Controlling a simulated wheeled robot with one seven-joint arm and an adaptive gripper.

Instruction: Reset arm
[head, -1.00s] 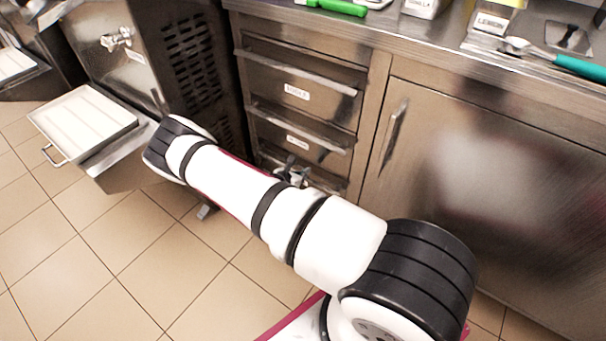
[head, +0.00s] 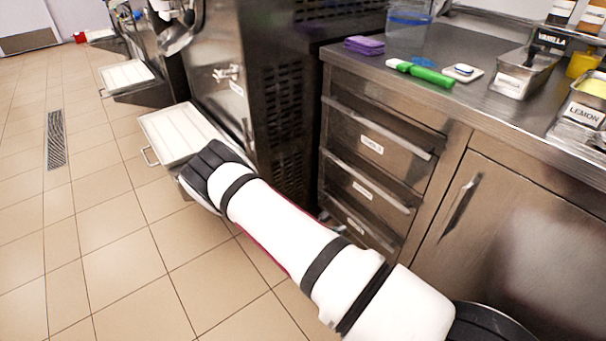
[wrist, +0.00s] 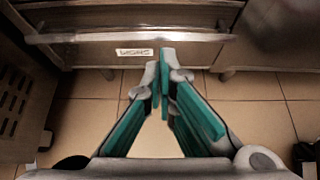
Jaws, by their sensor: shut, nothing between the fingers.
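My gripper (wrist: 164,55) is in the wrist view, its teal-sided fingers meeting at the tips with nothing between them. It points at a steel drawer (wrist: 80,20) with a long bar handle and a small label. I cannot tell whether the fingertips touch the drawer front. In the head view my white and black arm stretches from the lower right to the middle left. It hides most of the gripper there.
A drawer cabinet (head: 385,128) and steel door (head: 520,230) stand to the right. Its counter holds a purple sponge (head: 363,45), green-handled tool (head: 432,76) and steel tubs. A freezer with a white tray (head: 180,133) stands left.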

